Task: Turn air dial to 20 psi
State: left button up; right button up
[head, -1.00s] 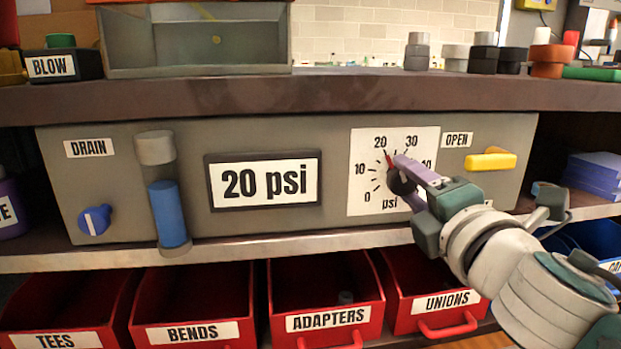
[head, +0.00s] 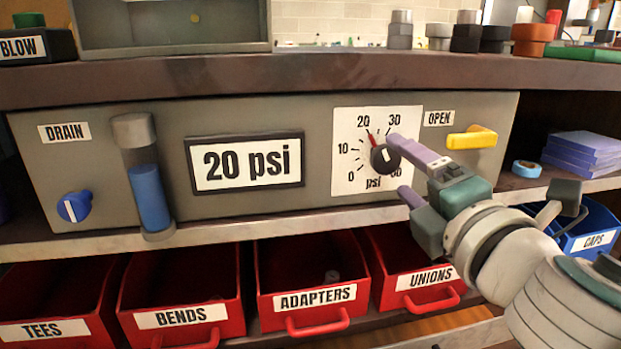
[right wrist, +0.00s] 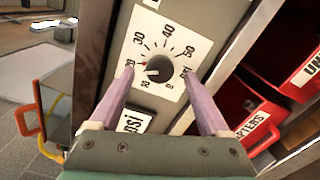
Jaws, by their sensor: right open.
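The air dial is a black knob (head: 384,158) with a red pointer on a white scale plate (head: 345,180). The pointer is at about the 20 mark. The display (head: 246,164) on the grey panel reads "20 psi". My right gripper (head: 398,165) is open in front of the dial, its purple fingers apart and clear of the knob. In the right wrist view the knob (right wrist: 159,68) stands beyond and between the spread fingertips (right wrist: 160,90), with the red pointer toward 20. My left gripper is not in view.
A yellow OPEN handle (head: 472,138) is right of the dial. A blue DRAIN knob (head: 74,206) and a blue-filled cylinder (head: 150,195) are at left. Red labelled bins (head: 318,297) are below. A blue CAPS bin (head: 592,240) is at lower right.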

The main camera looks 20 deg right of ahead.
jog(key=v, duration=0.6)
jog(key=shift+s+b, duration=0.2)
jog(key=shift+b, duration=0.2)
jog(key=shift+a, duration=0.1)
